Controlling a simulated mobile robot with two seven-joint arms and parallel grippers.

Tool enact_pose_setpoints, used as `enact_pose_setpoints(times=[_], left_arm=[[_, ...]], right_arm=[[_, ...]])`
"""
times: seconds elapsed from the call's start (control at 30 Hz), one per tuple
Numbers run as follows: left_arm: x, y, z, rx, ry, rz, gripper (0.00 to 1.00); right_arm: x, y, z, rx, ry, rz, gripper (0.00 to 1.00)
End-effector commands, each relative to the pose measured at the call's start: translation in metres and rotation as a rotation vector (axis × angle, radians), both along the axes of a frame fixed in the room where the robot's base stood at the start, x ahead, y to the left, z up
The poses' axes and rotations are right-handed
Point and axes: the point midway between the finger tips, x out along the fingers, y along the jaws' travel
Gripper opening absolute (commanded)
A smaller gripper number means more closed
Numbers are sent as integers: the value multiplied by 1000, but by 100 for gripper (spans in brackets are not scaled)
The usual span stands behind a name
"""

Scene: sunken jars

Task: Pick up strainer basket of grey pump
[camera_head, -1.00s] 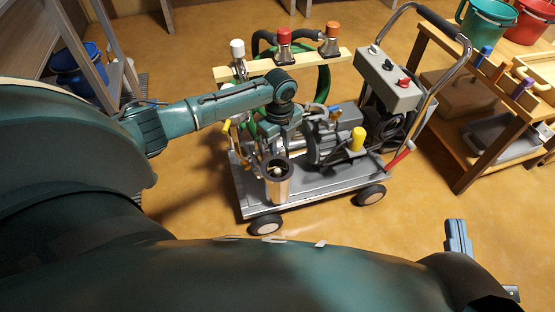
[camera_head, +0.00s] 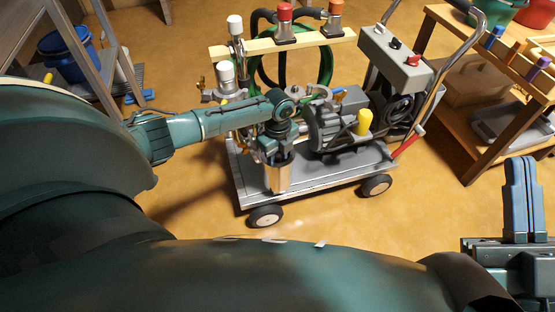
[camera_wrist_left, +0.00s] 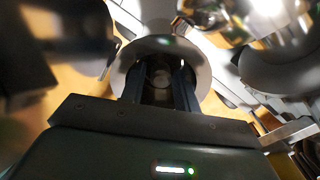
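The grey pump (camera_head: 328,128) sits on a wheeled cart. A steel cylindrical strainer housing (camera_head: 278,178) stands upright at the cart's near edge. My left gripper (camera_wrist_left: 160,98) points down into the housing's round open top, and the gripper hides that mouth in the head view. In the left wrist view its two dark fingers are apart inside the rim (camera_wrist_left: 202,72). A small pale round part, seemingly of the strainer basket (camera_wrist_left: 160,77), shows between them; contact cannot be told. My right gripper (camera_head: 525,200) is away from the cart at the lower right, its fingers together and empty.
The cart (camera_head: 335,180) also carries a wooden rail (camera_head: 262,47) with coloured-top fittings, a control box (camera_head: 396,58) and a yellow-capped part (camera_head: 364,122). A wooden bench (camera_head: 490,125) stands right, a shelf (camera_head: 85,85) left. Floor in front is clear.

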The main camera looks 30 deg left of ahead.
Motion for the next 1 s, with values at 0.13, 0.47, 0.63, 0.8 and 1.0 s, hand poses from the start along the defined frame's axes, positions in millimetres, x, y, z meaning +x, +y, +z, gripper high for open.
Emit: enact_pose_setpoints(times=[0.13,0.47,0.63,0.8,1.0], left_arm=[[0,0,-4,1,-1,0,31],[0,0,-3,1,-1,0,16],[0,0,-3,1,-1,0,2],[0,0,-3,1,-1,0,0],[1,0,-2,0,-2,1,0]], right_arm=[[-1,0,4,-2,-28,0,0],[-1,0,4,-2,-25,0,0],[-1,0,4,-2,-25,0,0],[-1,0,4,-1,-24,1,0],[-1,0,4,-2,-23,1,0]])
